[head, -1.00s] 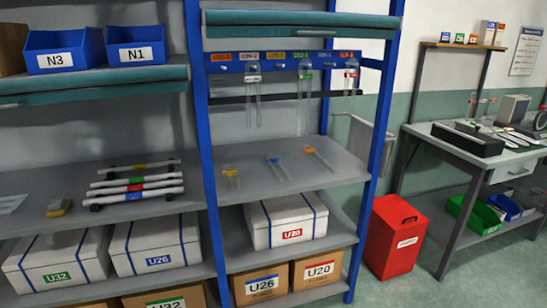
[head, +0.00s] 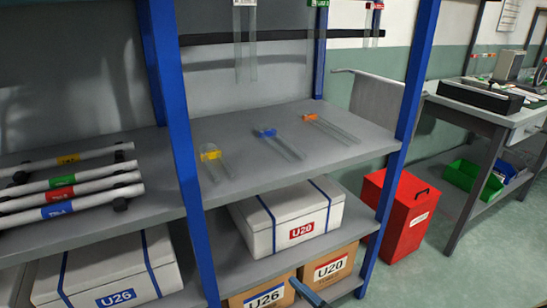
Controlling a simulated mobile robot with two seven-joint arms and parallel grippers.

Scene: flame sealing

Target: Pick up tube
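Three clear U-shaped glass tubes lie apart on the grey middle shelf (head: 240,130). One has a yellow tag (head: 211,155), one a blue tag (head: 266,133) and one an orange tag (head: 311,118). More clear tubes hang from the rack above, including one at the left (head: 245,50) and one at the right (head: 370,25); their tops are partly cut off. A slim blue-grey piece (head: 309,292) enters at the bottom edge, perhaps the tip of my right gripper; its opening does not show. My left gripper is not in view.
Blue uprights (head: 172,120) flank the shelf bay. Below it are a white U20 box (head: 262,228) and cartons. White rods with coloured bands (head: 70,195) lie on the left shelf. A red bin (head: 395,225) and a workbench (head: 470,118) stand at right.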

